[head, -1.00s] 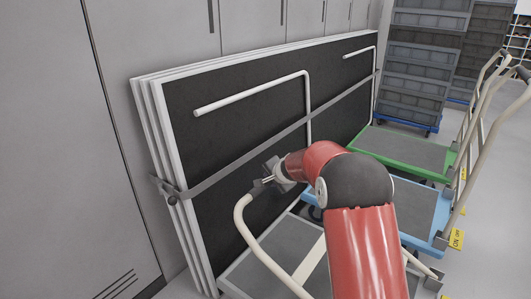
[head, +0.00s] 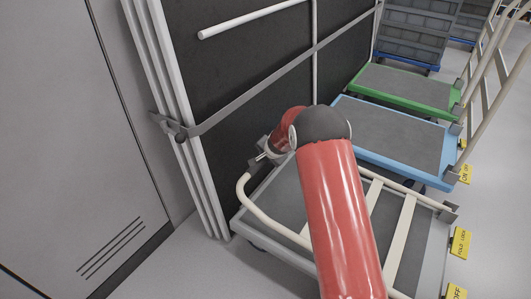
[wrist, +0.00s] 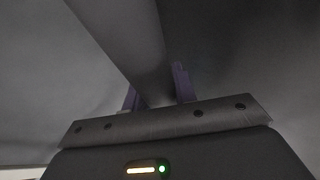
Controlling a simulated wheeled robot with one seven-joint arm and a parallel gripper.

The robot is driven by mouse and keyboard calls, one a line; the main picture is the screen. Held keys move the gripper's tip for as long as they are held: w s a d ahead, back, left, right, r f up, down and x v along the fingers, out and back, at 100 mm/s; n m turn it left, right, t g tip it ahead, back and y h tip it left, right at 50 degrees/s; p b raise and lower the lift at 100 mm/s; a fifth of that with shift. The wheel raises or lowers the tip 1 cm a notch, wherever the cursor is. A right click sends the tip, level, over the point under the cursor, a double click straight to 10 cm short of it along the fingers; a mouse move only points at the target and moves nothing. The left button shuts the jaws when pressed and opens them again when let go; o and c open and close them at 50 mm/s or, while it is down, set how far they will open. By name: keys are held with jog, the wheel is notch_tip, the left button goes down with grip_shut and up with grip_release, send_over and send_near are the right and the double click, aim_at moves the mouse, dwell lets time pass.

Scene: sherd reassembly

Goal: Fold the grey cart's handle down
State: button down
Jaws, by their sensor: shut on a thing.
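The grey cart (head: 287,198) is the nearest cart, with a grey deck in a light frame. Its cream tube handle (head: 268,219) lies low over the deck, close to flat, with its crossbars (head: 402,236) towards the right end. Whether it touches the deck I cannot tell. My gripper (head: 254,167) is at the handle's far left corner, shut on the tube. In the wrist view the tube (wrist: 125,40) runs between the two fingers of my gripper (wrist: 158,92). My arm hides part of the handle and deck.
A blue cart (head: 390,135) and a green cart (head: 410,87) stand behind, handles upright. Black panels (head: 225,75) strapped with a grey band (head: 250,93) stand at the left. Yellow labels (head: 461,243) sit at the carts' right ends. Floor (head: 195,270) is clear at front left.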

jog(key=shift+s+d+f, duration=0.15)
jog(key=shift+d, duration=0.1)
jog(key=c, duration=1.3)
grip_release()
jog(key=shift+d, duration=0.1)
jog(key=shift+c, duration=0.2)
jog(key=shift+o, duration=1.1)
jog(key=shift+r, duration=0.2)
jog(key=v, duration=0.7)
jog(key=shift+s+r+p, duration=0.2)
jog(key=shift+r+p, duration=0.05)
jog(key=shift+p, duration=0.05)
